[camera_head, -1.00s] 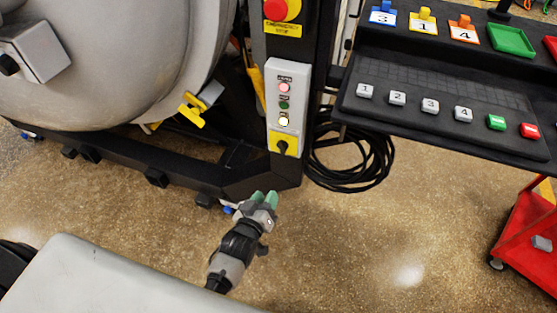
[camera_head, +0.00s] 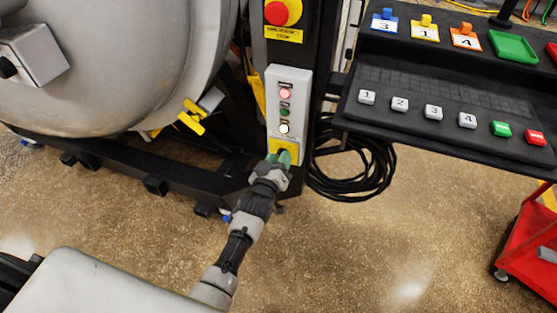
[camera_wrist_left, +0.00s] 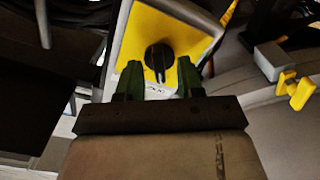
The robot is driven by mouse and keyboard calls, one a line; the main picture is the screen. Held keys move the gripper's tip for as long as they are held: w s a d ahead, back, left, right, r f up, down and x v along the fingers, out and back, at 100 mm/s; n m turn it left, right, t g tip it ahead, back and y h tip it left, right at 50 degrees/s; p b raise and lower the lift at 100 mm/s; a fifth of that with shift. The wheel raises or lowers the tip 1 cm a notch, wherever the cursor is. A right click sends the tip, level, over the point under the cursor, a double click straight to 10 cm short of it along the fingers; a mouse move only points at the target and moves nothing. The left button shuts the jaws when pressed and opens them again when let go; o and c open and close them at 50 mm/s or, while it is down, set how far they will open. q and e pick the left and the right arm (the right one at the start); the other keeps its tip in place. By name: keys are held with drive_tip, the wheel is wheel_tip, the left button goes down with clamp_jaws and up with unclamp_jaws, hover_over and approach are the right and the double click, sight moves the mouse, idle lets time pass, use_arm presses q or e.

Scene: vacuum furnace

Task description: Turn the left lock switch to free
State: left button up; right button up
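The lock switch is a black rotary knob (camera_wrist_left: 158,57) on a yellow plate (camera_wrist_left: 185,32) at the bottom of the grey control box (camera_head: 287,88). In the head view the yellow plate (camera_head: 290,145) shows, but my gripper mostly covers the knob. My left gripper (camera_head: 279,158) is at the plate. In the left wrist view its two green fingers (camera_wrist_left: 160,80) are apart, with the knob just beyond and between their tips. Nothing is held; whether a finger touches the knob I cannot tell. My right gripper is not in view.
Red, green and white round buttons or lamps sit above on the control box, with a red emergency stop (camera_head: 282,12) higher up. A grey furnace drum (camera_head: 120,60) stands left. A black shelf (camera_head: 440,90) with numbered blocks is right. A coiled black cable (camera_head: 350,185) lies below.

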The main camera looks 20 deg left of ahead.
use_arm(q)
drive_tip(key=shift+c, duration=0.3)
clamp_jaws()
drive_tip(key=shift+m, duration=0.3)
drive_tip(key=shift+d+m+p, duration=0.2)
drive_tip(key=shift+m+p, duration=0.3)
drive_tip(key=shift+m, duration=5.1)
